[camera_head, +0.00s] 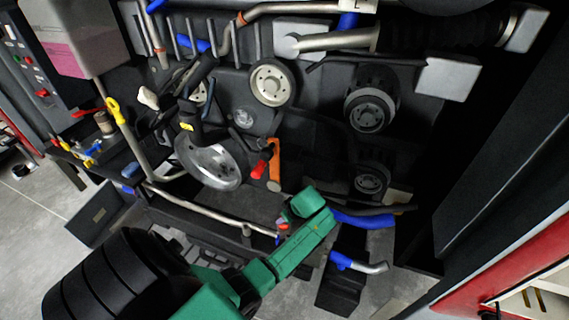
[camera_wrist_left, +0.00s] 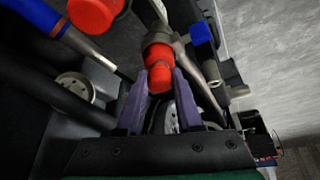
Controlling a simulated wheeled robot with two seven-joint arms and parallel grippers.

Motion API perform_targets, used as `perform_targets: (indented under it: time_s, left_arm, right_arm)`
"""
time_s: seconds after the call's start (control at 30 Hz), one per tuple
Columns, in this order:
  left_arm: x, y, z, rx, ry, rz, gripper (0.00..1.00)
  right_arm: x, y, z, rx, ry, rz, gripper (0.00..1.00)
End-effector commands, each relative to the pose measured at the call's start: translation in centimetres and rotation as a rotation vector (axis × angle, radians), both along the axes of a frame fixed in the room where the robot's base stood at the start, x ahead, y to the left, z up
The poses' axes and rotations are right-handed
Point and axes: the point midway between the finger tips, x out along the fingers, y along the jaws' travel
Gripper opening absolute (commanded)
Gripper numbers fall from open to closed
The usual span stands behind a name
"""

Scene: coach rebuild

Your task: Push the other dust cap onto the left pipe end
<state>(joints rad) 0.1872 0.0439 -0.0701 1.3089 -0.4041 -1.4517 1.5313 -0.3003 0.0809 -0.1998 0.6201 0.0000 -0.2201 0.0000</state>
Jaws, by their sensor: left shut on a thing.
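My left gripper (camera_wrist_left: 160,76) shows purple fingers in the left wrist view, shut on a red dust cap (camera_wrist_left: 159,78). The cap lines up with a tan-grey pipe end (camera_wrist_left: 158,38) just beyond it and looks in contact with it; how far it is seated I cannot tell. Another red cap (camera_wrist_left: 94,14) is at the top left of that view, near a blue-sleeved pipe (camera_wrist_left: 72,36). In the head view my left gripper (camera_head: 284,231) is mostly hidden by my green arm, with a little red showing. My right gripper is in neither view.
The engine bay has pulleys (camera_head: 271,84), a large silver ring (camera_head: 212,164) and an orange lever (camera_head: 274,160) beside a red part (camera_head: 258,168). Blue-sleeved pipes (camera_head: 362,219) lie close to the right of my arm.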

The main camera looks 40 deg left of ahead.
Motion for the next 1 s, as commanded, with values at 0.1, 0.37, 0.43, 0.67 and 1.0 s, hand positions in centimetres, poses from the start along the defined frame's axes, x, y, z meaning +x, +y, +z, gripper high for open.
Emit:
perform_targets:
  time_s: [0.1,0.37,0.43,0.67,1.0]
  left_arm:
    - [0.0,0.0,-0.3,0.0,0.001,0.0,0.0]
    - [0.0,0.0,-1.0,0.0,0.0,0.0,0.0]
    - [0.0,0.0,-1.1,-0.001,0.0,0.0,0.0]
    - [0.0,-0.1,-1.3,-0.003,0.002,0.0,0.0]
    - [-0.1,-0.1,-1.3,-0.002,0.002,0.0,0.7]
  right_arm:
    - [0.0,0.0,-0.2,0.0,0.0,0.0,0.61]
    - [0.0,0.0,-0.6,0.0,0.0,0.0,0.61]
    - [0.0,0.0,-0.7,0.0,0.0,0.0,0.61]
    - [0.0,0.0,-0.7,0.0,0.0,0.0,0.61]
    - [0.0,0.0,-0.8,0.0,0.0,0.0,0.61]
